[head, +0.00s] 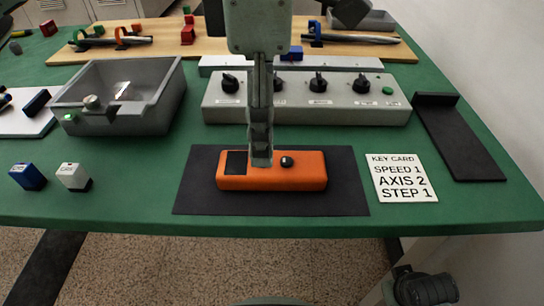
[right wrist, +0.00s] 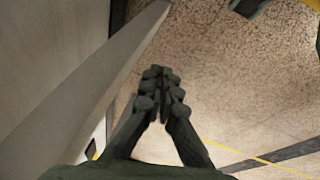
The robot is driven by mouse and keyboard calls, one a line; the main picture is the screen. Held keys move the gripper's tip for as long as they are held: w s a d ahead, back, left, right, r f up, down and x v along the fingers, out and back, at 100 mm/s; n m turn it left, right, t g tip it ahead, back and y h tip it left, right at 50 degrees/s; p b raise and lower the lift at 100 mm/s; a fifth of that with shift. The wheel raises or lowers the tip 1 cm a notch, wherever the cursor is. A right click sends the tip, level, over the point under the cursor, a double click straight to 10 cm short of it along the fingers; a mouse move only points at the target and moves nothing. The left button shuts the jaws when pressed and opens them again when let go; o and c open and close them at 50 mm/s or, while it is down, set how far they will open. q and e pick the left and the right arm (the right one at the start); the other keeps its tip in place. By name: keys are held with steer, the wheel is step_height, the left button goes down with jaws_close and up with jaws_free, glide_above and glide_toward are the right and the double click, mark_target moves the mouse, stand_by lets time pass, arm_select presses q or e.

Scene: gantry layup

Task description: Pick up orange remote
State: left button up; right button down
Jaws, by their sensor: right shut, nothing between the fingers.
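The orange remote (head: 305,175) lies flat on a black mat (head: 345,200) near the front edge of the green table. It has a dark panel at its left end and a black knob on top. My left gripper (head: 260,160) comes down from above over the remote's middle, hiding part of it. Its fingers are seen edge-on, so I cannot tell whether they are open or touching the remote. My right gripper (right wrist: 162,75) is shut and empty, away from the remote, with the speckled floor behind it in the right wrist view.
A grey control box (head: 350,108) with several knobs stands behind the mat. A grey open bin (head: 150,122) is at left, with blue (head: 27,177) and white (head: 74,176) blocks in front. A key card (head: 402,180) and a black tray (head: 460,145) lie at right.

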mark_target(272, 170)
arm_select(q)
steer(key=f, duration=0.3)
steer(key=d+f, duration=0.1)
steer(key=f, duration=0.1)
steer(key=shift+s+f+p, duration=0.15)
steer(key=shift+f+p, duration=0.1)
steer(key=shift+p, duration=0.05)
steer(key=shift+f, duration=0.2)
arm_select(e)
step_height(272, 170, down, 2)
steer(key=shift+a, duration=0.1)
arm_select(q)
steer(key=shift+c, duration=0.7)
steer(key=c, duration=1.5)
steer(key=shift+o, duration=0.2)
arm_select(e)
steer(key=shift+w+d+r, duration=0.1)
steer(key=shift+d+r, duration=0.05)
steer(key=shift+d, duration=0.05)
arm_select(q)
steer(key=shift+r, duration=0.1)
